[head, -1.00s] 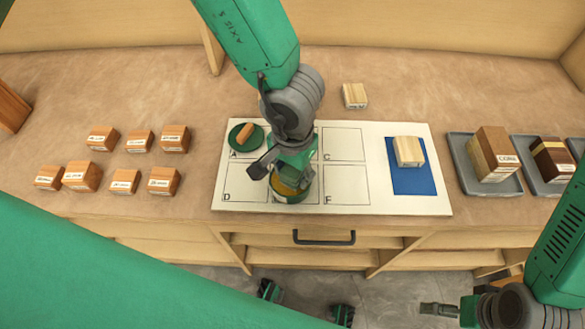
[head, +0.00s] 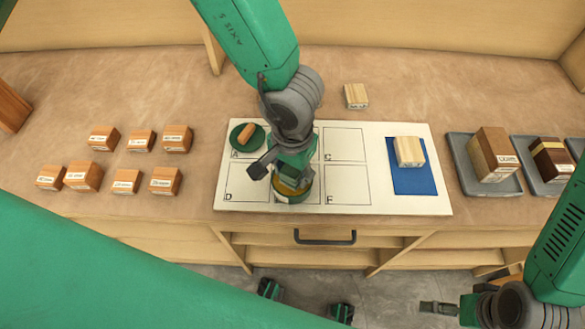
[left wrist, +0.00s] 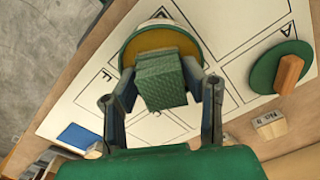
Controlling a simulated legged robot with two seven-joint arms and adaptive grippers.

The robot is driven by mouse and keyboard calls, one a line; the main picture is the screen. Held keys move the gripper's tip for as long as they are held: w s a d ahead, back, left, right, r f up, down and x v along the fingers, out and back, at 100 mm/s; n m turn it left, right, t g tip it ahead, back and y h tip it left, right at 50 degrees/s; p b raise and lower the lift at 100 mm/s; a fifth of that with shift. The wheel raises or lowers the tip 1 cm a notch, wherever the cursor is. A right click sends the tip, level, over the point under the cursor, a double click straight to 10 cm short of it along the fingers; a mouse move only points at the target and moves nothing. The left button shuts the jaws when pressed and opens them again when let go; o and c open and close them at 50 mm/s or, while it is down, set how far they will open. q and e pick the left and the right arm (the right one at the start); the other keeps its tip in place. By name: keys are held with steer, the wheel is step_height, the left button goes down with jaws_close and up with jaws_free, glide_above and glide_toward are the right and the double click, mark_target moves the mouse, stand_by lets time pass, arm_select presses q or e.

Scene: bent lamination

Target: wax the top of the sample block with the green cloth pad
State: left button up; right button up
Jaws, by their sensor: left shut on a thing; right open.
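My left gripper (head: 280,175) is shut on the green cloth pad (left wrist: 160,80), a textured block between its fingers (left wrist: 160,98) in the left wrist view. The pad is over a round tin of yellow-brown wax (left wrist: 133,52), whose rim also shows below the gripper in the head view (head: 292,196). Whether the pad touches the wax is hard to tell. The pale wooden sample block (head: 409,151) rests on a blue mat (head: 415,182) at the right of the white sheet. My right gripper (head: 440,308) is open and empty at the lower right, in front of the bench.
A green disc with a wooden handle (head: 247,133) lies in square A of the white sheet (head: 346,185). Several labelled wooden blocks (head: 83,176) stand at the left. Grey trays (head: 465,165) with darker blocks stand at the right. A pale block (head: 356,95) lies behind the sheet.

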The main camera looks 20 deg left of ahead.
mark_target(292, 170)
arm_select(q)
steer(key=shift+s+f+p, duration=0.15)
steer(key=shift+p, duration=0.25)
stand_by(1.4)
step_height(292, 170, up, 3)
steer(key=p, duration=0.3)
steer(key=shift+f, duration=0.2)
steer(key=shift+r, duration=2.3)
